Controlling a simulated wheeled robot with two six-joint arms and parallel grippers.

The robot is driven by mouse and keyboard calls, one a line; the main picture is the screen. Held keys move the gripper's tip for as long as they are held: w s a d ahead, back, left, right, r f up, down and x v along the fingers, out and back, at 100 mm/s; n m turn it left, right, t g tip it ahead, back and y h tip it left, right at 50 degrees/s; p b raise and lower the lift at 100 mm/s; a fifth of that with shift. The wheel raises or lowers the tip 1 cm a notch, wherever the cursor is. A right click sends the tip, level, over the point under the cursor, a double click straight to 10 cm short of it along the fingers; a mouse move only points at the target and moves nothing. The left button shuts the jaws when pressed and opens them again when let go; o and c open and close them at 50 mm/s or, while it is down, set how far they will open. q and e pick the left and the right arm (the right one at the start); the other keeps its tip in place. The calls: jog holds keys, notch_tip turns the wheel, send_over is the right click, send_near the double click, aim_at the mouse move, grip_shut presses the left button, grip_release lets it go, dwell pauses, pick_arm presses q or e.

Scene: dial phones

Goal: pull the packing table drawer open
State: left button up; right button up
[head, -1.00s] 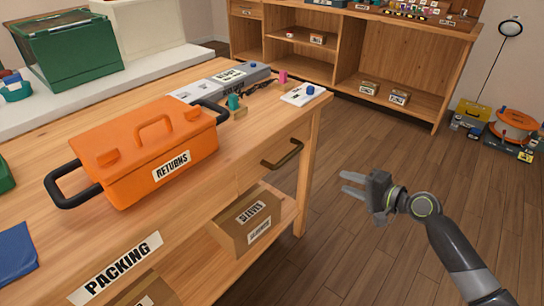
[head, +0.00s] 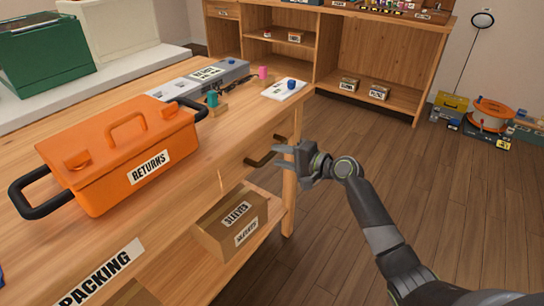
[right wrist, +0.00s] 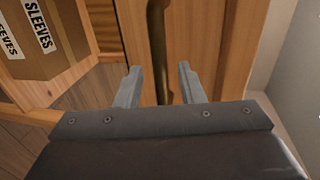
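The packing table (head: 240,135) has a wooden drawer front on its near side, which looks flush with the table. A dark bronze bar handle (head: 262,161) sticks out from it. My right gripper (head: 280,156) is open and empty, with its fingers pointing at the handle's right end. In the right wrist view the handle (right wrist: 157,40) runs upright between the lines of the two spread fingers (right wrist: 159,76). I cannot tell whether the fingertips touch it. My left gripper is out of view.
An orange RETURNS box (head: 120,150) stands on the tabletop. A cardboard SLEEVES box (head: 232,222) sits on the shelf below the drawer. A table leg (head: 289,200) stands just beneath my right gripper.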

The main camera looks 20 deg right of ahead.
aim_at(275, 154)
jog(key=shift+x, duration=1.75)
grip_shut()
